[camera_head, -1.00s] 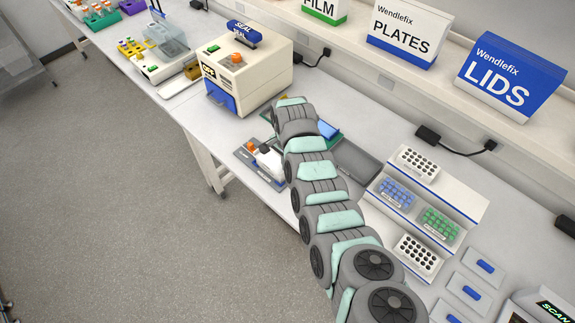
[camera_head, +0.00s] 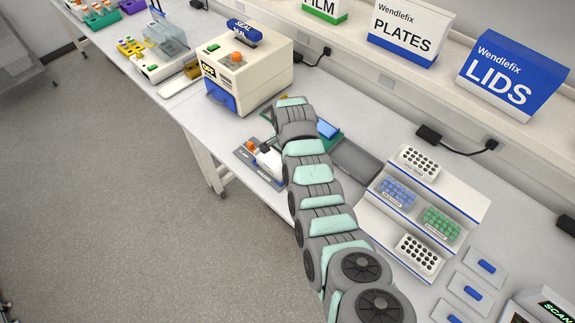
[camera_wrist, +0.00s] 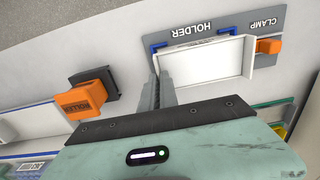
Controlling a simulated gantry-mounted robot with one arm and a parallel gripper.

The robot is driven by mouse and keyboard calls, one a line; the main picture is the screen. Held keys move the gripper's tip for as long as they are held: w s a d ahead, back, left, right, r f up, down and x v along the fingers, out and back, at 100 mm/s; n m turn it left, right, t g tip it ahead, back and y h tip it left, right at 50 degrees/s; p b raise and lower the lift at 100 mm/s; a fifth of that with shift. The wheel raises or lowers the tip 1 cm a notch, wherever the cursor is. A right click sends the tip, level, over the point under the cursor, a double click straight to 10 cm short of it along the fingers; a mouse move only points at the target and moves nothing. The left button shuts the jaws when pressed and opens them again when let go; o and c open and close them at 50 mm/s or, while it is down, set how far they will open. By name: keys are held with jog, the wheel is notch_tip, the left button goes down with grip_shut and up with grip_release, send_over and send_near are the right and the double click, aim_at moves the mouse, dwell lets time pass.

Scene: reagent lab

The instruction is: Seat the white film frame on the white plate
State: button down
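In the wrist view a white rectangular piece (camera_wrist: 205,65) sits in the grey holder (camera_wrist: 210,22), between blue corner brackets. Its rim and one upright side show. I cannot tell whether this is the plate alone or the plate with the film frame over it. My gripper's grey fingers (camera_wrist: 165,85) are close together at the left end of this piece. I cannot tell whether they touch it or have an edge between them. In the head view my arm hides the fingers, and part of a white piece (camera_head: 269,160) shows beside it.
An orange clamp (camera_wrist: 268,47) stands at the holder's right end. An orange roller (camera_wrist: 86,100) on a dark stand is left of my fingers. In the head view the sealer (camera_head: 240,75) stands behind left, and a stepped rack (camera_head: 425,205) stands to the right.

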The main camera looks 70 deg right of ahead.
jog(key=shift+f, duration=0.15)
jog(key=shift+f+b, duration=0.25)
jog(key=shift+b, duration=0.05)
jog(key=shift+f, duration=0.15)
dwell(0.9)
jog(key=c, duration=1.6)
grip_release()
jog(key=shift+o, duration=0.2)
jog(key=shift+r+p, duration=0.95)
jog(key=shift+r, duration=2.55)
